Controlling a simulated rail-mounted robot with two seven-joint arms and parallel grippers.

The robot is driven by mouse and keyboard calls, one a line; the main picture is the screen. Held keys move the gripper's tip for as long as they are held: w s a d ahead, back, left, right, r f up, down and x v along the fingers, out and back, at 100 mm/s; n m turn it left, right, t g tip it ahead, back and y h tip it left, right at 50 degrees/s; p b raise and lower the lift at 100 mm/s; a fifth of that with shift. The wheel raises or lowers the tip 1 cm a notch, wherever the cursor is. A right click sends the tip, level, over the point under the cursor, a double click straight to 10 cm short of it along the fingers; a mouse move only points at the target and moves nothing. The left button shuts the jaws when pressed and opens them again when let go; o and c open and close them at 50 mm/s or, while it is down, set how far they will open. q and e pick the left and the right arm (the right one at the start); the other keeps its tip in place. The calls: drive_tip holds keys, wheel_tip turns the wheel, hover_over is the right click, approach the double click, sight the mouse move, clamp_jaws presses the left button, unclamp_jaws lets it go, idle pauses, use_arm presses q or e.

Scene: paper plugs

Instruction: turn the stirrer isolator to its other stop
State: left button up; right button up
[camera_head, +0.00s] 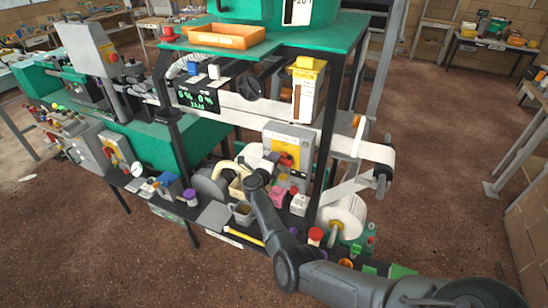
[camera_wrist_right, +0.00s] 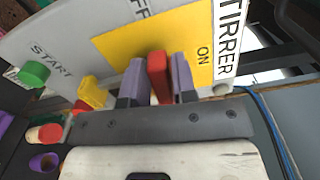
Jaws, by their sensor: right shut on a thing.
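The stirrer isolator is a red handle (camera_wrist_right: 158,72) on a yellow plate (camera_wrist_right: 110,45), with ON beside it and part of OFF above it in the right wrist view. In the head view its grey box (camera_head: 289,134) stands under the machine's green top. My right gripper (camera_wrist_right: 158,80) is shut on the red handle, with one grey-purple finger on each side. The handle points up the wrist picture, towards the lettering at the top; its exact angle is hard to tell. My left gripper is not in view.
A green START button (camera_wrist_right: 35,73) and a yellow part (camera_wrist_right: 94,91) are close to the left of the fingers. Several small items, including a grey mug (camera_head: 242,212), crowd the bench below. A white paper roll (camera_head: 342,222) stands at the right.

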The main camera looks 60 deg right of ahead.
drive_tip(key=shift+f+n, duration=0.15)
drive_tip(key=shift+n, duration=0.75)
drive_tip(key=o, duration=0.8)
drive_tip(key=shift+f, duration=0.1)
drive_tip(key=s+a+p, duration=0.2)
drive_tip(key=a, duration=1.1)
drive_tip(key=shift+s+a, duration=0.2)
drive_tip(key=shift+a, duration=0.1)
